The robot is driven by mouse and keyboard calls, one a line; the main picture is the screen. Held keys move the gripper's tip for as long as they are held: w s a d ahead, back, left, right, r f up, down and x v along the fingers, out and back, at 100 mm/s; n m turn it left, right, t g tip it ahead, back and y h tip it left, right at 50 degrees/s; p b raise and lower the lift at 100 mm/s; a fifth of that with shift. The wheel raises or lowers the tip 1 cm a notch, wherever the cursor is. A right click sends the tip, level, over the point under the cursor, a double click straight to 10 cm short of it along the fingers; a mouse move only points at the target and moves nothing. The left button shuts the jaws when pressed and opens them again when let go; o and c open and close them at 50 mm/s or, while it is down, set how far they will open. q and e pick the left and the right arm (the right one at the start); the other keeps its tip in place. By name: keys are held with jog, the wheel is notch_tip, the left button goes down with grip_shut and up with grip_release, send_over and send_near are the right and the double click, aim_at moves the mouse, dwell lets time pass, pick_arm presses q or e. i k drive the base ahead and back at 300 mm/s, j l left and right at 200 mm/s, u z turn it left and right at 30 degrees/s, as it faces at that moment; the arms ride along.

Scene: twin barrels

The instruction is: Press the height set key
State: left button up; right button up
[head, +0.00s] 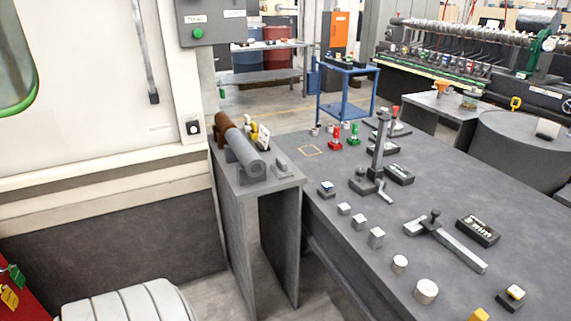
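A small dark block with a blue and white top (327,188) sits near the left edge of the grey bench (340,238), left of an upright height gauge (378,150). A similar dark block with a yellow and white top (512,297) sits at the lower right of the bench. I cannot tell from any label which of these is the height set key. A black box with white marks (399,173) lies just right of the gauge base. Neither of my grippers is in view.
Several metal blocks and cylinders (376,237) line the bench's left side. A caliper-like tool (445,243) and another black box (478,230) lie to the right. Red (335,142) and green (354,134) pieces stand farther back. A narrow stand (255,190) holds rollers.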

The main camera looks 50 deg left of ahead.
aim_at(327, 186)
jog(key=u, duration=1.35)
